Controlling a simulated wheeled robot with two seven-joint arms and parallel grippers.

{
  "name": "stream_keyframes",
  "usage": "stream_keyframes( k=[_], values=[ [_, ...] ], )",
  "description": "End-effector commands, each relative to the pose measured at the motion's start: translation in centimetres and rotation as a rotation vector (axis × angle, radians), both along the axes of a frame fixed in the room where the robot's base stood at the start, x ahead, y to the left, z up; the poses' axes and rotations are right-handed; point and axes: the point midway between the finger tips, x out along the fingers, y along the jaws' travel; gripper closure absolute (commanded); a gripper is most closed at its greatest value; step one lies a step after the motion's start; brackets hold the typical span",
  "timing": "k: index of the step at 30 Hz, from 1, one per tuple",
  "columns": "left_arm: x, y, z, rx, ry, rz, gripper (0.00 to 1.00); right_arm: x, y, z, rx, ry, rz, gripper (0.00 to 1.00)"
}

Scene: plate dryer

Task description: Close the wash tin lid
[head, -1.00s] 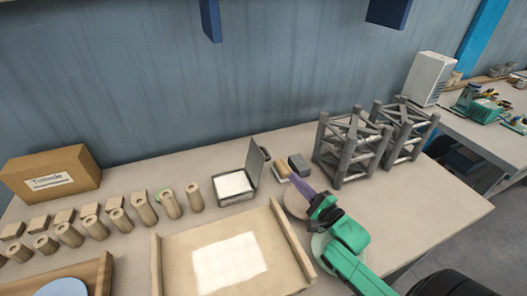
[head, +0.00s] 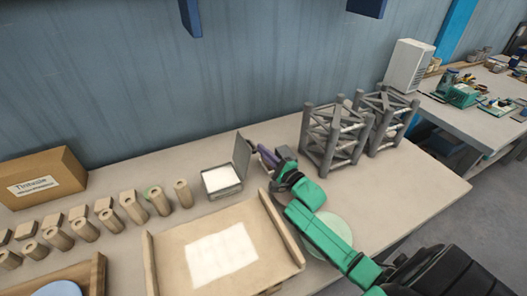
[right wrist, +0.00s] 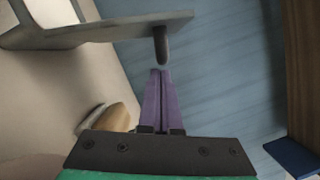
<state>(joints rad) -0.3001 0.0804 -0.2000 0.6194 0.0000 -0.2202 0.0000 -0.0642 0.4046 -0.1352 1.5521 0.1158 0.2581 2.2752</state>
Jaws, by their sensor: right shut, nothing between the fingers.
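The wash tin (head: 225,192) is a small grey square box with a white inside, standing open at the middle of the bench. Its lid (head: 242,154) stands roughly upright on the tin's right side. My right gripper (head: 260,149) is shut and empty, just right of the lid near its upper part. In the right wrist view the purple fingertips (right wrist: 161,73) are together, just below a dark rounded tab (right wrist: 161,45) on the grey lid (right wrist: 100,32). I cannot tell whether they touch it. My left gripper is not in view.
Grey lattice frames (head: 333,140) stand right of my right arm. A wooden tray (head: 165,270) with a white sheet lies in front of the tin. Several wooden cylinders (head: 182,193) stand left of it. A cardboard box (head: 45,180) is at the far left.

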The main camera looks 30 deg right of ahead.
Motion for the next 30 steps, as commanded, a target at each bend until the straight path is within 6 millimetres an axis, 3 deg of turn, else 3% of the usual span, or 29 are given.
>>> stream_keyframes(
  k=[22,30],
  values=[
    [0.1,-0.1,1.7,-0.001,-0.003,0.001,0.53,0.0,0.6,0.9,-0.094,0.006,0.000,1.00],
    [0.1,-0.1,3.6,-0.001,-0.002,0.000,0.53,0.1,1.1,2.0,-0.197,0.012,0.000,1.00]
  ],
)
